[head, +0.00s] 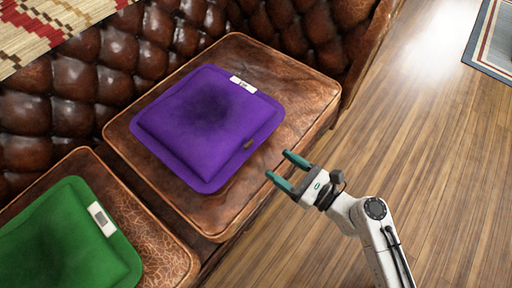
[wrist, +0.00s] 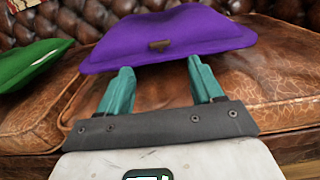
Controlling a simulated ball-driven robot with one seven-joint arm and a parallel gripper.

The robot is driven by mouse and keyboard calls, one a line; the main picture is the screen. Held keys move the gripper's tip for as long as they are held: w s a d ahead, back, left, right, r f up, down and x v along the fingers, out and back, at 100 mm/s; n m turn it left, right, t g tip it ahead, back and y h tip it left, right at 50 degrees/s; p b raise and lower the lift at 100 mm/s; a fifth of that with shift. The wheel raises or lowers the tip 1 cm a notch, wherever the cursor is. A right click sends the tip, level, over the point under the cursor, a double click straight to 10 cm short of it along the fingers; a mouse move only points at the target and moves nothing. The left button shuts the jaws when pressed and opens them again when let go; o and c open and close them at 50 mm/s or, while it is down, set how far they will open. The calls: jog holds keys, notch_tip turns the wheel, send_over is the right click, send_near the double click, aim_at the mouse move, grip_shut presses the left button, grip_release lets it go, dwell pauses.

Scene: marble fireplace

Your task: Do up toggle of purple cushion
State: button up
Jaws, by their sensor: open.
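The purple cushion (head: 208,125) lies flat on a brown leather seat. Its small brown toggle (head: 248,144) sits near its right edge, and a white label (head: 243,84) is at its upper right. In the wrist view the purple cushion (wrist: 170,35) is ahead, with the toggle (wrist: 159,45) on its facing side, roughly between my fingers. My gripper (head: 283,172) has teal fingers, open and empty, just off the seat's front edge, apart from the cushion. I cannot tell whether the toggle is done up.
A green cushion (head: 66,240) with a white label lies on the neighbouring leather seat (head: 165,250). A tufted leather backrest (head: 118,60) rises behind both seats. Wooden floor (head: 430,130) is clear at the right, with a rug (head: 492,45) at the far right.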

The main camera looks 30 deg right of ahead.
aim_at(251, 144)
jog(key=x, duration=0.9)
jog(key=shift+b, duration=0.3)
jog(key=c, duration=1.1)
